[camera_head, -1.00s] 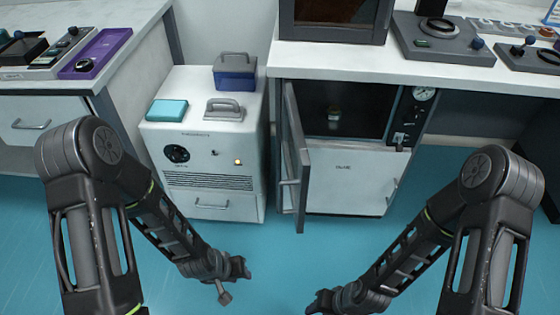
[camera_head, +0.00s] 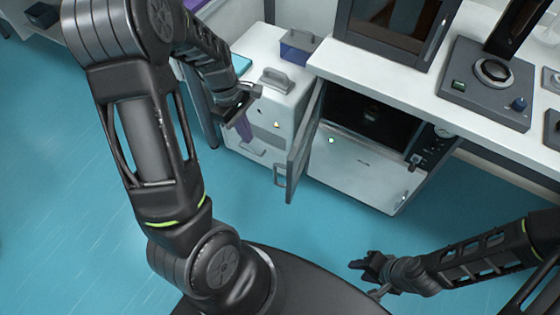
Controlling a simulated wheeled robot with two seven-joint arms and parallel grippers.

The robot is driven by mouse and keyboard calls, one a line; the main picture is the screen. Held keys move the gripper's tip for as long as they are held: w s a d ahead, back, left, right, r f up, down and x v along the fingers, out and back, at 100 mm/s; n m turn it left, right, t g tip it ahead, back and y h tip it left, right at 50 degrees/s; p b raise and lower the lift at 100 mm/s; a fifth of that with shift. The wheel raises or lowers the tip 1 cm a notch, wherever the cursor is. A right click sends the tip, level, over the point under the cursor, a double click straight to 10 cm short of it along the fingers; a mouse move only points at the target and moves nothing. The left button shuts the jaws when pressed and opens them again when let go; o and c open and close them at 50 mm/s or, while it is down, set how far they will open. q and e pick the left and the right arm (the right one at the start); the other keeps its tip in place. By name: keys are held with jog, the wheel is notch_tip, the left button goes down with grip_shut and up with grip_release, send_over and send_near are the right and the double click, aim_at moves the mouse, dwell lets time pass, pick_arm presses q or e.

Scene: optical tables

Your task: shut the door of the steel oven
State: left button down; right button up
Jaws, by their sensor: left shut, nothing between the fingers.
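The steel oven (camera_head: 365,172) is set under the white bench, with its dark chamber (camera_head: 375,115) showing. Its door (camera_head: 306,145) stands wide open, hinged at the chamber's left side and sticking out toward me. A handle (camera_head: 280,175) shows on the door's left face, low down. My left gripper (camera_head: 242,106) is shut and empty, in front of the white cabinet unit, left of the door and apart from it. A small purple shape hangs just below it; I cannot tell what it is. My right gripper (camera_head: 362,270) is low over the floor, away from the oven; its jaw opening is unclear.
The white cabinet unit (camera_head: 285,110) stands left of the oven, with a blue box (camera_head: 298,48) and a grey handle (camera_head: 277,80) on top. The bench (camera_head: 400,73) overhangs the oven. The blue floor (camera_head: 310,225) before the door is clear.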

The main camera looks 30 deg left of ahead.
pick_arm(q)
jog(key=shift+s, duration=0.15)
jog(key=d+f, duration=0.6)
jog(key=f, duration=0.3)
jog(key=shift+d+f, duration=0.25)
jog(key=shift+f, duration=0.15)
dwell(0.5)
